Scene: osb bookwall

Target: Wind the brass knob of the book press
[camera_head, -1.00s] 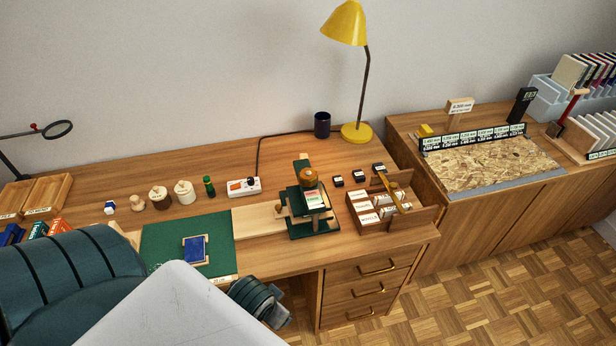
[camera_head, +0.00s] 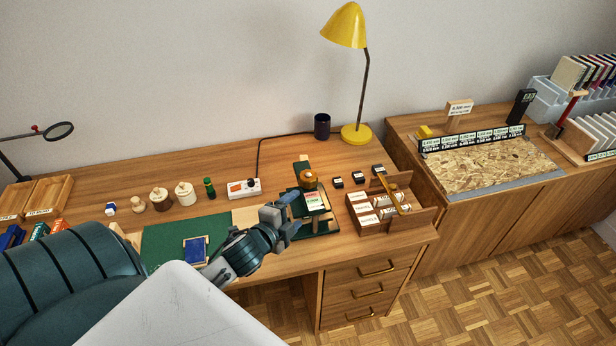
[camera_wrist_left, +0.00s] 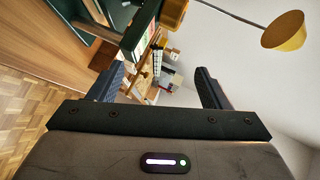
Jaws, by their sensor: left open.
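The dark green book press (camera_head: 322,225) stands near the right front of the desk, with a white and green label on its front. The round brass-orange knob (camera_head: 308,179) sits on top of it. My left gripper (camera_head: 287,207) is just left of and in front of the press and hides part of it. In the left wrist view its two fingers (camera_wrist_left: 158,84) are spread with nothing held between them. The press (camera_wrist_left: 138,36) shows beyond the fingers there, and the knob (camera_wrist_left: 173,14) is at the top edge. My right gripper is in neither view.
A wooden box of labelled cartons (camera_head: 408,219) stands close right of the press. A white power strip (camera_head: 244,188) lies behind left. The yellow lamp (camera_head: 357,134) stands behind. A blue book (camera_head: 195,249) lies on a green mat (camera_head: 160,232).

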